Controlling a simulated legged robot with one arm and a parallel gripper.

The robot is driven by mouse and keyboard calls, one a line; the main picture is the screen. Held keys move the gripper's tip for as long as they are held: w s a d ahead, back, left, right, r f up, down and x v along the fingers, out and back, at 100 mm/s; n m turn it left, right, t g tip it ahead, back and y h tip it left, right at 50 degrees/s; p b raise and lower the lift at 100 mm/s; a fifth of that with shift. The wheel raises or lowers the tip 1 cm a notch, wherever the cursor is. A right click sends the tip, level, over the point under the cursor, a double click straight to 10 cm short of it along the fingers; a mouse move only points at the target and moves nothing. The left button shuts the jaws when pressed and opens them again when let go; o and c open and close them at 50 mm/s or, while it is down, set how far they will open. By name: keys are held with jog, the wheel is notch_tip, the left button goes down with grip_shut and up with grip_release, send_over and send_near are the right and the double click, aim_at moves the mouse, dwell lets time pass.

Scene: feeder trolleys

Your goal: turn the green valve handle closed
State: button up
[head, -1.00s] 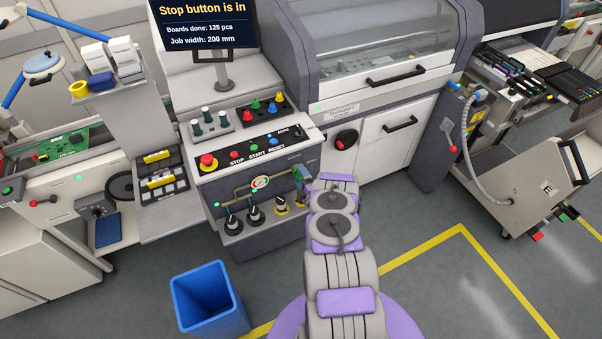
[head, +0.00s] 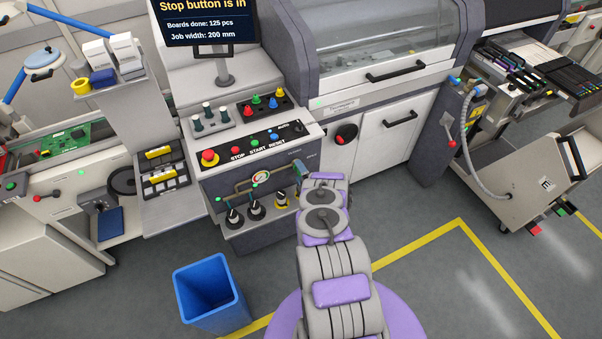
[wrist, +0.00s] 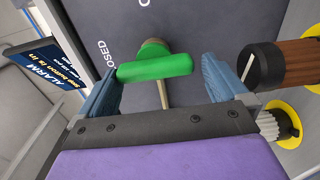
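The green valve handle (wrist: 155,67) shows in the wrist view as a bar on a round brownish hub, in front of a dark panel. My gripper (wrist: 161,72) is open, with one blue finger at each end of the bar. The left finger is very close to the bar's left end; I cannot tell if they touch. A gap shows at the right end. A partly hidden "CLOSED" label (wrist: 106,58) is on the panel to the left. In the head view my gripper (head: 300,168) is at the right of the machine's front panel, and the handle is mostly hidden there.
A brown cylindrical part (wrist: 288,62) with a black end is close to the right finger. Several black knobs (head: 255,209) stand on the ledge below the gauge (head: 261,178). The red stop button (head: 209,157) is above left. A blue bin (head: 210,290) stands on the floor.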

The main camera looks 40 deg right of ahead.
jog(key=shift+s+a+r, duration=0.1)
jog(key=shift+s, duration=0.45)
jog(key=b+v, duration=0.1)
jog(key=v, duration=1.5)
jog(key=shift+s+a, duration=0.15)
jog(key=shift+s, duration=0.05)
